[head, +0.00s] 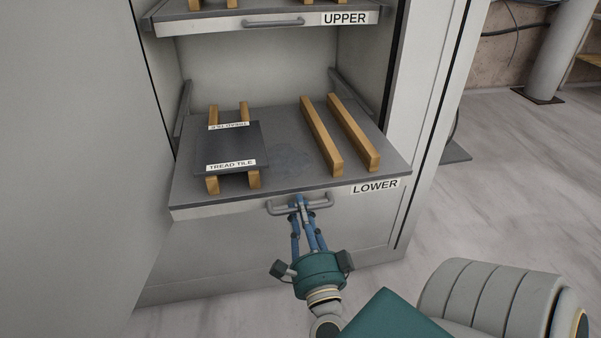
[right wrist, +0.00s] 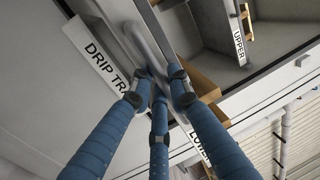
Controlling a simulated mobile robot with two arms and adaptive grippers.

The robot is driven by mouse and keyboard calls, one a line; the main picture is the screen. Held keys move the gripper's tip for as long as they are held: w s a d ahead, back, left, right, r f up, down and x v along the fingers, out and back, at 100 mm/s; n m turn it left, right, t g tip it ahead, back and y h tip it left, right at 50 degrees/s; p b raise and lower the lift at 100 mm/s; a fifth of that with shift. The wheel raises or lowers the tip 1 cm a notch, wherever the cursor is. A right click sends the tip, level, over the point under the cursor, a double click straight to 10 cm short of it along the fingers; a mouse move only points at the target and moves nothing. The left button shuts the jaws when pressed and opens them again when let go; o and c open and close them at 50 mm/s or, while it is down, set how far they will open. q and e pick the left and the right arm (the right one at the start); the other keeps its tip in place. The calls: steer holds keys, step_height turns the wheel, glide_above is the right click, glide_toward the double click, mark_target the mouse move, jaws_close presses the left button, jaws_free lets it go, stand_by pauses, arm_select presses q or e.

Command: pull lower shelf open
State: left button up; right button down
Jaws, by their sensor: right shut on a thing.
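The lower shelf (head: 285,155) is a dark slab with a pale front edge and a "LOWER" label (head: 375,186). It stands out forward of the cabinet front. A curved grey handle (head: 283,209) is fixed to its front edge; the handle also shows in the right wrist view (right wrist: 148,45). My right gripper (head: 298,202) is shut on the handle, its blue fingers (right wrist: 160,100) around the bar. A black tread tile (head: 228,147) lies on two wooden bars at the shelf's left. My left gripper is not in view.
Two bare wooden bars (head: 338,135) lie on the shelf's right side. The upper shelf (head: 262,18) with its own handle is above. A "DRIP TRAY" label, partly hidden, shows in the right wrist view (right wrist: 108,68). Floor (head: 520,180) at the right is clear.

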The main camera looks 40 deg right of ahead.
steer(key=c, duration=1.8)
jaws_free()
steer(key=shift+r, duration=0.1)
steer(key=shift+o, duration=0.3)
steer(key=v, duration=1.2)
steer(key=shift+w+a, duration=0.1)
steer(key=shift+a, duration=0.05)
